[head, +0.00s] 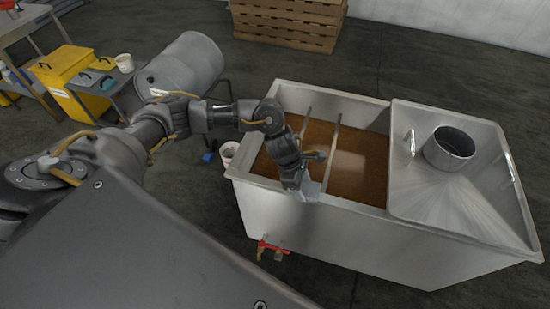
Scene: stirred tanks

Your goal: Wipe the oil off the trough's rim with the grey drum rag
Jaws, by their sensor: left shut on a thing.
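The steel trough (340,234) stands right of centre, with brown liquid (360,180) inside. My left gripper (303,184) reaches down from the left to the trough's near rim (350,204). It is shut on a small pale grey cloth, the drum rag (311,190), which is at the near rim and mostly hidden by the gripper. I cannot tell whether the rag presses on the rim. I cannot make out any oil on the rim. My right gripper is not in view.
Two bars (333,150) cross the trough's open part. A metal cover (460,205) with a round collar (449,149) closes its right part. A red-handled valve (272,248) sticks out in front. A grey drum (183,66), yellow bin (62,66) and white bucket (229,152) stand leftward.

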